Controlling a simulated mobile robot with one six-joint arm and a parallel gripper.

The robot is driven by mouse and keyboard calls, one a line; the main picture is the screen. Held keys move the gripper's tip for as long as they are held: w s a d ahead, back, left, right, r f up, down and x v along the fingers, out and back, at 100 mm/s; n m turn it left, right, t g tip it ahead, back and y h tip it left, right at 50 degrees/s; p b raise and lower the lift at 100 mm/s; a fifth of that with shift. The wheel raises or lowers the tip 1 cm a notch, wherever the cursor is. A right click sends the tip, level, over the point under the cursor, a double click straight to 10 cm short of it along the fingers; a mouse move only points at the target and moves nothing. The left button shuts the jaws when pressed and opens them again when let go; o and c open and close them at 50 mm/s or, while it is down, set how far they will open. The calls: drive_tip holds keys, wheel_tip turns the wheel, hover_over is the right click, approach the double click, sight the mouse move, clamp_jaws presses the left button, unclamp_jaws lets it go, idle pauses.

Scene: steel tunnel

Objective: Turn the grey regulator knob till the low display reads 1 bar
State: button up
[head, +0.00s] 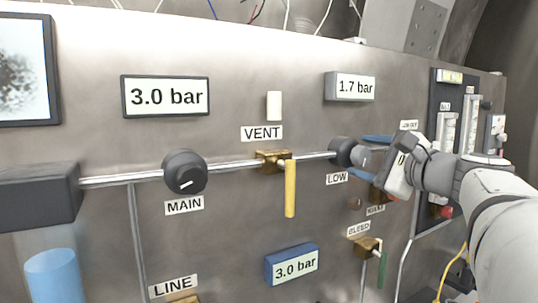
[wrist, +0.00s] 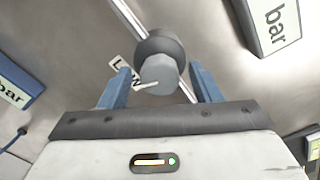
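The grey regulator knob (wrist: 158,76), with a dark collar and a pale pointer line, sits on the pipe by the LOW label (head: 337,177). In the head view the knob (head: 343,152) is partly hidden by my gripper (head: 368,157). The display above it (head: 356,87) reads 1.7 bar. In the wrist view my gripper (wrist: 161,73) is open, with one blue finger on each side of the knob. Gaps show between the fingers and the knob, so it is not gripped.
The MAIN knob (head: 185,171) and the yellow VENT lever (head: 290,188) are to the left on the same pipe. The big left display (head: 165,96) and the blue-framed display (head: 291,265) both read 3.0 bar. A green BLEED lever (head: 382,270) is below my gripper.

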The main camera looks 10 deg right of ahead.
drive_tip(key=v, duration=0.7)
drive_tip(key=shift+s+b, duration=0.4)
drive_tip(key=shift+b, duration=0.05)
drive_tip(key=a+f+n+g+p, duration=0.1)
drive_tip(key=a+f+n+g, duration=0.25)
drive_tip(key=a+f, duration=0.4)
drive_tip(key=a+f+n+g+p, duration=0.1)
drive_tip(key=a+f+n+g, duration=0.3)
drive_tip(key=f, duration=0.6)
drive_tip(key=s+a+f+n+g+h+p, duration=0.1)
drive_tip(key=s+a+f+n+g+h, duration=0.1)
drive_tip(key=s+f+n, duration=0.3)
drive_tip(key=s+a+f+n+g+h+p, duration=0.1)
drive_tip(key=s+a+f+n+g+h, duration=0.2)
drive_tip(key=f+n, duration=0.4)
wheel_tip(320, 180, down, 4)
drive_tip(key=s+g+h, duration=0.1)
drive_tip(key=s+g, duration=0.1)
drive_tip(key=shift+s+n, duration=0.35)
